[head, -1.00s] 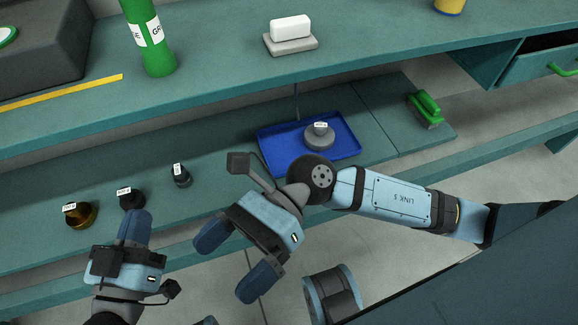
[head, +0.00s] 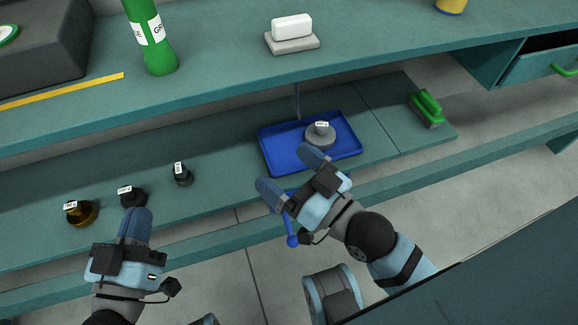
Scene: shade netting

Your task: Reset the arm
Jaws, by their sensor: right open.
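My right gripper (head: 288,170) is open and empty, its two blue fingers spread apart and pointing up-left over the front edge of the blue tray (head: 272,152). I cannot tell if it touches the tray. My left gripper (head: 136,212) is at the lower left, fingers pointing up, in front of the dark weights on the lower shelf. Its fingers overlap in this view, so its opening is hidden. A grey round weight (head: 319,138) with a white label sits in the tray.
A brown-gold weight (head: 82,215), a black weight (head: 132,197) and a small dark weight (head: 183,176) stand on the lower shelf. A green brush (head: 427,108) lies at its right end. The upper bench holds a green bottle (head: 152,42).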

